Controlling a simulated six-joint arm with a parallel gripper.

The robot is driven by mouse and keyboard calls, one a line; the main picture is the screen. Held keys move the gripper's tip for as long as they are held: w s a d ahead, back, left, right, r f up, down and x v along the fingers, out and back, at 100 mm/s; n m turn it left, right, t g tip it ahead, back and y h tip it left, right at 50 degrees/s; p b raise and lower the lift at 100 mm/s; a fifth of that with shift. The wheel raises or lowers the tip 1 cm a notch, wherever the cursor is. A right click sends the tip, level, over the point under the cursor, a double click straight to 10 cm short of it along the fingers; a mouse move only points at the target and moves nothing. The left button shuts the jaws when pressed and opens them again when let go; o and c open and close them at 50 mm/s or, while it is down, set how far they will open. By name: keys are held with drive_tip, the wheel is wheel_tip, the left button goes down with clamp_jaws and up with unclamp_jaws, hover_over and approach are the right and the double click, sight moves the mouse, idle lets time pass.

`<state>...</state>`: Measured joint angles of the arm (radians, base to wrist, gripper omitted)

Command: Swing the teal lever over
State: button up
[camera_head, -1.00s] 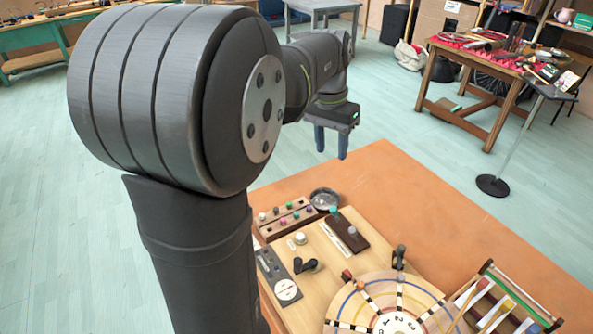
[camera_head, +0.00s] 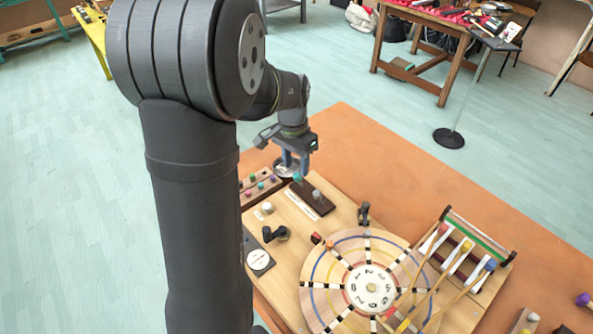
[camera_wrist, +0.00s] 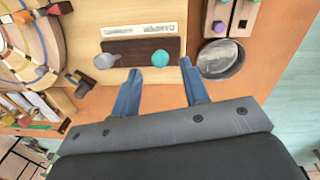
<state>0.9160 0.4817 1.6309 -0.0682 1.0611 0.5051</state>
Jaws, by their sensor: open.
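The teal lever's round knob (camera_head: 297,177) stands at the far end of a dark brown block (camera_head: 318,190) on the wooden board. In the wrist view the teal knob (camera_wrist: 160,58) lies just beyond and between my blue fingertips. A grey knob (camera_wrist: 107,61) is at the block's other end; it also shows in the head view (camera_head: 319,195). My gripper (camera_head: 296,170) is open and empty, pointing down over the teal end of the block. I cannot tell its exact height above the knob. The wrist view also shows my gripper (camera_wrist: 161,69).
A round metal dish (camera_wrist: 219,62) sits close beside the block's teal end. A rack of small coloured pegs (camera_head: 262,184) is to the left. A numbered wheel (camera_head: 366,280), a black lever (camera_head: 363,213) and mallets over a small xylophone (camera_head: 455,250) are nearer and right. Bare orange tabletop (camera_head: 400,180) lies beyond.

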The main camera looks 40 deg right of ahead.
sight(297, 174)
drive_tip(key=shift+s+f, duration=0.1)
drive_tip(key=shift+f, duration=1.55)
clamp_jaws()
drive_tip(key=shift+d, duration=0.1)
drive_tip(key=d+y, duration=0.1)
drive_tip(key=y, duration=0.1)
drive_tip(key=d+y, duration=0.1)
drive_tip(key=y, duration=0.1)
drive_tip(key=shift+d+r, duration=0.1)
drive_tip(key=shift+d, duration=0.3)
drive_tip(key=shift+d+f+y, duration=0.15)
drive_tip(key=shift+d+y, duration=0.45)
drive_tip(key=shift+y, duration=0.4)
drive_tip(key=shift+d+f+y, duration=0.1)
drive_tip(key=shift+d+y, duration=0.5)
drive_tip(key=shift+y, duration=0.4)
drive_tip(key=shift+d, duration=0.1)
